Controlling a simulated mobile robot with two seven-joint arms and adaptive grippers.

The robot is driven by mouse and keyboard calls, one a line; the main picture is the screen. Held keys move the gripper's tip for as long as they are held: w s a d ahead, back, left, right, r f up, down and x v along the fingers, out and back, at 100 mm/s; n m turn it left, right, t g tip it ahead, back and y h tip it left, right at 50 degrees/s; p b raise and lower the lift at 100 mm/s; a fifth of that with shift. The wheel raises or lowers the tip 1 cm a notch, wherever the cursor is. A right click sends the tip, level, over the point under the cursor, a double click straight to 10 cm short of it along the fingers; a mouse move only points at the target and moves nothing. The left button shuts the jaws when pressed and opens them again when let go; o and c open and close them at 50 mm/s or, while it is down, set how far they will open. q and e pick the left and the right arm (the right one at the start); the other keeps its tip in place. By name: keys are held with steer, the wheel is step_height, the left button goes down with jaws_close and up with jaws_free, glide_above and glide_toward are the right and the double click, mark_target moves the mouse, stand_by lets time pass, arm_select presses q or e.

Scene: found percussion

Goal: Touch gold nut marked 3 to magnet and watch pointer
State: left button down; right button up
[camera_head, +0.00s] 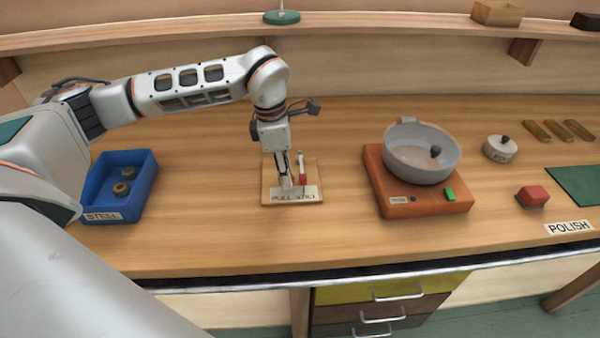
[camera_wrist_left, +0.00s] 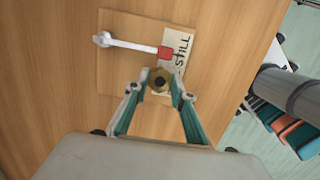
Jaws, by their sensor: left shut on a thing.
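My left gripper (camera_head: 285,184) points down over a small wooden board (camera_head: 314,168) with a label (camera_head: 296,195) at its front edge. In the left wrist view the fingers (camera_wrist_left: 159,90) are shut on a gold nut (camera_wrist_left: 159,78) with a dark centre. No mark on it is readable. A white rod (camera_wrist_left: 130,44) with a red end (camera_wrist_left: 165,53) lies across the board, the nut close beside the red end. I cannot tell whether they touch. I cannot tell which part is the magnet and which the pointer. My right gripper is out of view.
A blue tray (camera_head: 148,195) at left holds two nuts (camera_head: 123,184). A grey pan (camera_head: 422,160) sits on an orange base (camera_head: 420,205) to the right. The table between board and tray is clear.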

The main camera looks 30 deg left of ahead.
arm_select(q)
steer(key=shift+w+d, duration=0.3)
steer(key=shift+d, duration=0.2)
stand_by(0.3)
steer(key=shift+a, duration=0.1)
stand_by(0.8)
steer(key=shift+s+a+p, duration=0.25)
steer(key=shift+s+a, duration=0.2)
steer(key=shift+a, duration=0.25)
steer(key=shift+s+a+p, duration=0.25)
steer(key=shift+s+a, duration=0.2)
steer(key=shift+a, duration=0.25)
steer(key=shift+a, duration=0.1)
stand_by(1.0)
steer(key=shift+s+a+p, duration=0.2)
steer(key=shift+s+a, duration=0.5)
steer(key=shift+a, duration=0.35)
steer(key=shift+s+a+p, duration=0.15)
steer(key=shift+s+a, duration=0.5)
steer(key=shift+a, duration=0.35)
step_height(320, 180, up, 3)
steer(key=shift+f+p, duration=0.1)
steer(key=shift+p, duration=1.15)
steer(key=shift+r, duration=2.65)
